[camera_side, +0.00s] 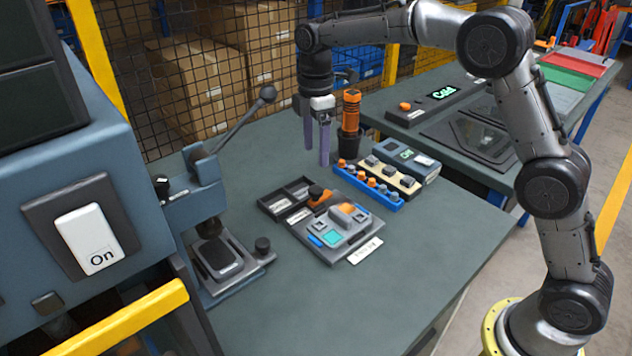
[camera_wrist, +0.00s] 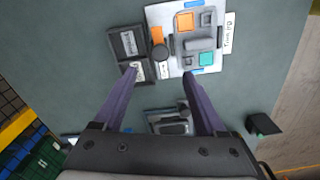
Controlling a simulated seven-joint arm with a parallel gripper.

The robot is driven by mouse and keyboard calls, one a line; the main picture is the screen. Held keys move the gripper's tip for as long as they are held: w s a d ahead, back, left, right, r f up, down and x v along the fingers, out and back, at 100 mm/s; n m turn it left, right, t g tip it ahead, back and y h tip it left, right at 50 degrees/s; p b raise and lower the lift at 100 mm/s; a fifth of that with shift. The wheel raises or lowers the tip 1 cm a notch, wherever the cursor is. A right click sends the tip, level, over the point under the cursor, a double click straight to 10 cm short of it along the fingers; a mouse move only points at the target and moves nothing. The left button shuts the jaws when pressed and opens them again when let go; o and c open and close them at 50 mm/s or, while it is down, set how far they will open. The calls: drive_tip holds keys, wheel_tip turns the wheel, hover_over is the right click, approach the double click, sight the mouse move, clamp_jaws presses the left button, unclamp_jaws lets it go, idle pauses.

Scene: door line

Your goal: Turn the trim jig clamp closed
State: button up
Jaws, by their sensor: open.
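The trim jig (camera_side: 335,238) is a light grey plate on the bench, with a grey block, orange and cyan squares and a blue strip. It also shows in the wrist view (camera_wrist: 176,62), with a label reading Trim jig beside it. A dark knob (camera_side: 317,191) with orange beside it sits at the jig's back left edge. The knob appears round in the wrist view (camera_wrist: 160,53). I cannot tell the clamp's position from these frames. My gripper (camera_side: 316,153) is open and empty, its purple fingers (camera_wrist: 159,73) pointing down above the bench, behind the jig and apart from it.
A dark two-part tray (camera_side: 276,203) lies against the jig's left side. A blue strip with several knobs (camera_side: 368,184) and small devices stand to its right. An orange-handled tool stands in a black cup (camera_side: 345,146). A lever press (camera_side: 218,255) stands left. The front bench is clear.

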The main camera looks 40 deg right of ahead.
sight(316, 188)
wheel_tip(316, 188, down, 10)
drive_tip(key=shift+r, duration=0.15)
idle(0.3)
clamp_jaws()
